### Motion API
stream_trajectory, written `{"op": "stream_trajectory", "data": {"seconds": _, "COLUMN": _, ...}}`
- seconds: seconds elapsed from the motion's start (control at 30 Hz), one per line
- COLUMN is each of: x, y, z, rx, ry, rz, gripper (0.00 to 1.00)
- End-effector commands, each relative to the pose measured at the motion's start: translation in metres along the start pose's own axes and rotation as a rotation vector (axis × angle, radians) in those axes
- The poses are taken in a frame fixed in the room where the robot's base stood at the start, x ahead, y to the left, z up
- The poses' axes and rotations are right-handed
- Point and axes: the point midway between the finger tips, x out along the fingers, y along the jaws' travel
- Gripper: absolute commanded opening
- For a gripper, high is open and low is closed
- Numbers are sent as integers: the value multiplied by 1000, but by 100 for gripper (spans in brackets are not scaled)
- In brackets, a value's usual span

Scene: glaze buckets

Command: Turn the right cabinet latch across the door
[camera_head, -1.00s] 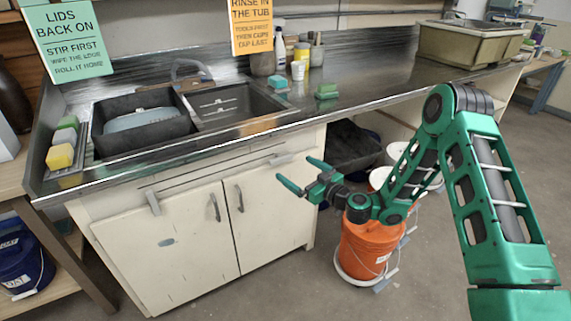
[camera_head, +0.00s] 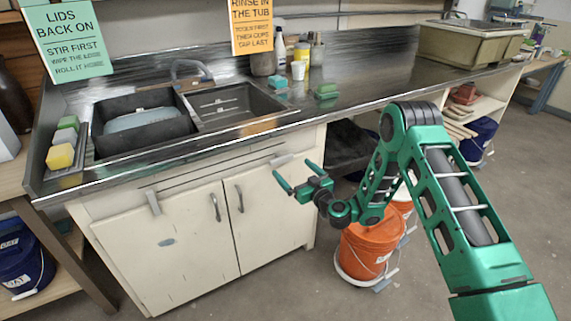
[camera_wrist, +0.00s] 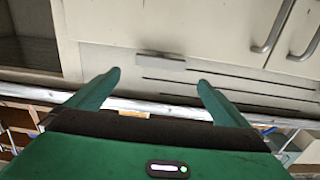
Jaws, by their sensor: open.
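The right cabinet latch (camera_head: 281,160) is a small grey tab lying roughly level on the cabinet front, just under the counter edge and above the right door (camera_head: 265,225). In the wrist view the latch (camera_wrist: 160,61) shows upside down, ahead of and between my fingers, with no visible contact. My gripper (camera_head: 292,168) is open and empty in front of the right door's upper part; it also shows in the wrist view (camera_wrist: 159,77). The left latch (camera_head: 153,202) hangs steeply across the top of the left door (camera_head: 165,245).
Two curved door handles (camera_head: 240,198) stick out near the middle seam. The counter edge (camera_head: 200,152) overhangs the latches. An orange bucket (camera_head: 366,250) stands on the floor below my arm. A dark tub (camera_head: 347,150) sits right of the cabinet. Floor before the doors is clear.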

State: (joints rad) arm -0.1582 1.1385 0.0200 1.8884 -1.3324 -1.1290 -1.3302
Motion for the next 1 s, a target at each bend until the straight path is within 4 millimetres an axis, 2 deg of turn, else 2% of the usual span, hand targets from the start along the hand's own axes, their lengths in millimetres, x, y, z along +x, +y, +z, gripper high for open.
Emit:
{"op": "stream_trajectory", "data": {"seconds": 0.5, "x": 57, "y": 0, "z": 0, "rx": -1, "ry": 1, "rz": 1, "gripper": 100}}
{"op": "stream_trajectory", "data": {"seconds": 0.7, "x": 66, "y": 1, "z": 0, "rx": -1, "ry": 0, "rz": 3, "gripper": 100}}
{"op": "stream_trajectory", "data": {"seconds": 0.97, "x": 67, "y": 1, "z": 0, "rx": 0, "ry": -1, "rz": 2, "gripper": 100}}
{"op": "stream_trajectory", "data": {"seconds": 1.0, "x": 67, "y": 1, "z": 0, "rx": 0, "ry": -1, "rz": 2, "gripper": 95}}
